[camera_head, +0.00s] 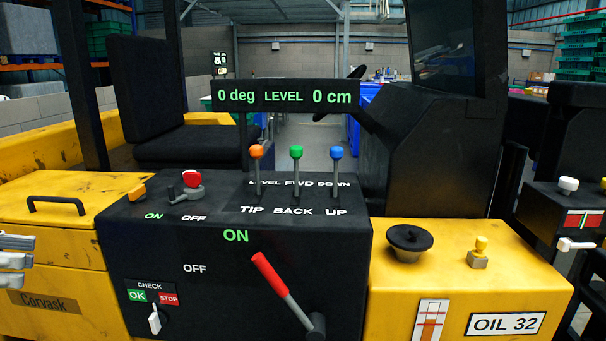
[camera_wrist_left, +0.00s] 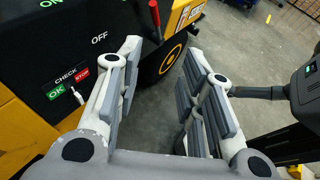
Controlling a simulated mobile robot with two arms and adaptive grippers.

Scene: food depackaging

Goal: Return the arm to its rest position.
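My left gripper (camera_head: 16,259) shows at the left edge of the head view, in front of the yellow side of a forklift. Its pale grey fingers point right and the rest of the arm is out of the frame. In the left wrist view the gripper (camera_wrist_left: 163,50) has its two fingers spread wide with nothing between them. It is apart from the black control panel (camera_head: 210,290), which also shows in the wrist view (camera_wrist_left: 70,45). My right gripper is in neither view.
The panel carries a red-handled lever (camera_head: 270,273), a CHECK switch (camera_head: 154,318), a red knob (camera_head: 191,179) and three levers with orange (camera_head: 257,152), green (camera_head: 296,152) and blue (camera_head: 337,152) knobs. The display (camera_head: 285,96) reads 0 deg, LEVEL, 0 cm. Bare floor (camera_wrist_left: 235,45) lies beyond the fingers.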

